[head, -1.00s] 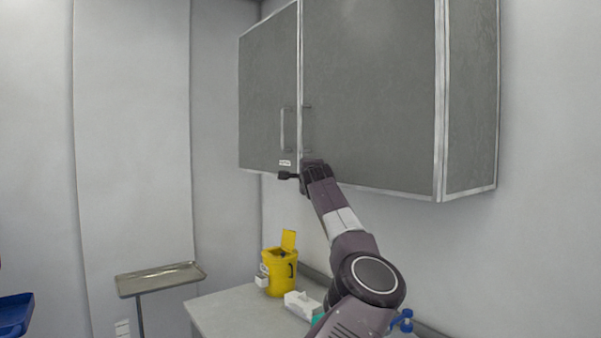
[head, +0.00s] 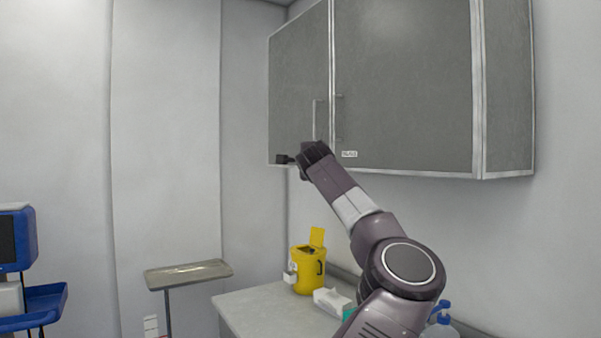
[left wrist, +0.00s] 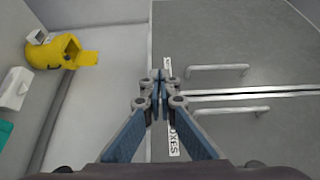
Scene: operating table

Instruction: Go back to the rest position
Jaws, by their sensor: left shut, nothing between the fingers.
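My left gripper (head: 312,154) is in front of the lower part of the grey wall cabinet (head: 405,85) in the head view. My arm reaches up to it from the lower right. In the left wrist view the gripper's fingertips (left wrist: 157,83) are together with nothing between them. The cabinet doors (left wrist: 225,35) behind them are closed, with two bar handles (left wrist: 218,69) and a white label partly hidden by the fingers. I cannot tell the exact gap between the fingers and the door, but the handles are free of the gripper. My right gripper is not in view.
A yellow bin (head: 308,277) with its lid up and a white box (head: 331,301) stand on the counter (head: 255,305) below. A blue-capped bottle (head: 440,325) is beside my arm. A metal tray stand (head: 188,274) and blue equipment (head: 40,300) are at left.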

